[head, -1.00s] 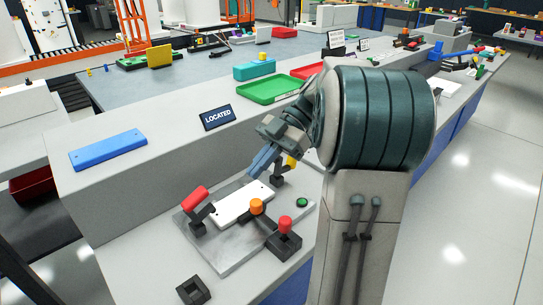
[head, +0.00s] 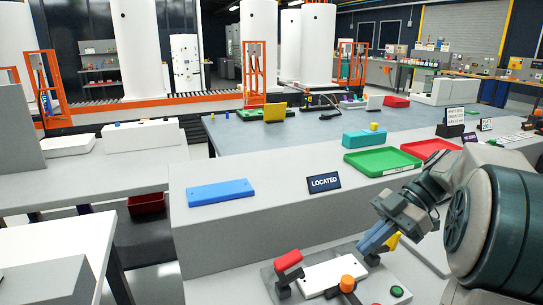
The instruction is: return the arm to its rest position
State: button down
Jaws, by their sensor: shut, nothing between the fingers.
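My gripper (head: 376,238) is at the lower right of the head view, at the end of my raised arm. Its blue-grey fingers are shut with nothing between them. They point down and left, above the right end of a white plate (head: 335,275) in a metal fixture. A red-handled clamp (head: 288,262) stands at the plate's left end. A yellow clamp handle (head: 393,241) shows just behind my fingers, partly hidden. An orange knob (head: 347,283) sits in front of the plate. I cannot tell whether the fingers touch the fixture.
A raised ledge behind the fixture bears a blue bar (head: 221,192), a "LOCATED" sign (head: 324,182), a green tray (head: 383,162) and a red tray (head: 432,148). A green button (head: 397,291) is right of the knob. A grey table (head: 280,140) lies beyond.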

jog(key=s+a+r+m+t+h+p, duration=0.2)
jog(key=s+a+m+t+h+p, duration=0.1)
jog(key=m+p, duration=0.4)
jog(key=s+a+r+m+t+h+p, duration=0.2)
jog(key=s+a+m+h+p, duration=0.3)
jog(key=m, duration=0.8)
jog(key=s+h+p, duration=0.1)
jog(key=h+p, duration=0.1)
jog(key=shift+s+r+t+p, duration=0.2)
jog(key=shift+t+p, duration=0.1)
jog(key=shift+t, duration=0.1)
